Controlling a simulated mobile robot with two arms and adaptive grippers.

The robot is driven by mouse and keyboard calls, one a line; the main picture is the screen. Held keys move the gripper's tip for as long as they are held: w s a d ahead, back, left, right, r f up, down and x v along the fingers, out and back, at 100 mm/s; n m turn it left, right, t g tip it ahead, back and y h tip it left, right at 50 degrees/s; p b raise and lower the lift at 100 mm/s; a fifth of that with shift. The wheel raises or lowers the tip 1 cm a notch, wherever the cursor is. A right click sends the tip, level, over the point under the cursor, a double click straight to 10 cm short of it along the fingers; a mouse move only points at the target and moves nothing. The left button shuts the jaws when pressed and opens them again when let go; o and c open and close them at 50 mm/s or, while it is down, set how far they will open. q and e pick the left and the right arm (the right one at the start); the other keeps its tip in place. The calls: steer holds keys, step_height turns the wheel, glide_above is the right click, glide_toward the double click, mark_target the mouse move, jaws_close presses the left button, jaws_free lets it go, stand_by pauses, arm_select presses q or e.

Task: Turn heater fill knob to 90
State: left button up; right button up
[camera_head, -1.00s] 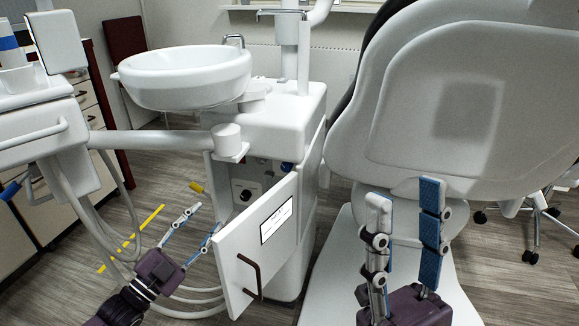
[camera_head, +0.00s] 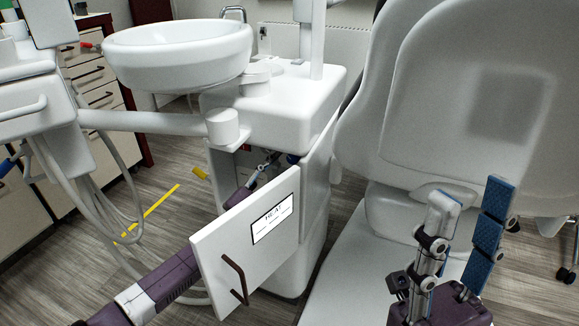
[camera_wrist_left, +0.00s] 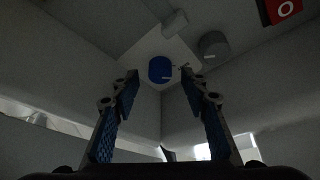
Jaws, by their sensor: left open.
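The cabinet door (camera_head: 240,262) stands open and bears a label (camera_head: 271,218) whose first letters look like "HEAT". Inside the cabinet, the left wrist view shows a round blue knob (camera_wrist_left: 160,69) and a grey knob (camera_wrist_left: 214,44) to its right. I cannot tell from lettering which is the heater fill knob. My left gripper (camera_head: 263,170) reaches behind the door into the cabinet. In the left wrist view its open fingers (camera_wrist_left: 160,84) lie either side of the blue knob's line, apparently short of it. My right gripper (camera_head: 468,196) is open and empty before the chair.
A white basin (camera_head: 180,65) stands above the cabinet. The dental chair (camera_head: 470,120) fills the right side. Hoses (camera_head: 90,200) hang at the left. A red part (camera_wrist_left: 280,10) shows in the wrist view's upper right corner. The door partly hides my left arm.

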arm_select(q)
steer(key=shift+x, duration=0.95)
steer(key=shift+c, duration=0.6)
jaws_close()
